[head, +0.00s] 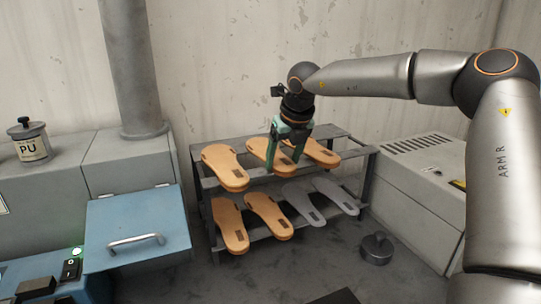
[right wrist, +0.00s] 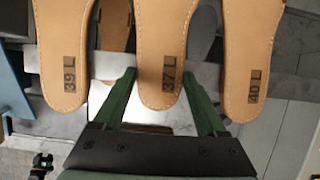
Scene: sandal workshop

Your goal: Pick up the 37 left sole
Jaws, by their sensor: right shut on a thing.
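The 37 left sole is tan, marked "37 L", and is the middle one of three on the upper rack level (head: 258,149). In the right wrist view the 37 left sole (right wrist: 162,40) lies between my green fingers. My right gripper (head: 285,154) is shut on this sole near its labelled end; it also shows in the right wrist view (right wrist: 158,84). I cannot tell whether the sole is clear of the rack. My left gripper is not in view.
On the upper level, the 39 L sole (right wrist: 62,40) and the 40 L sole (right wrist: 248,50) flank it closely. The metal rack (head: 366,165) carries tan soles (head: 230,225) and grey soles (head: 303,204) below. A blue-lidded machine (head: 140,215) stands left, a grey cabinet (head: 415,200) right.

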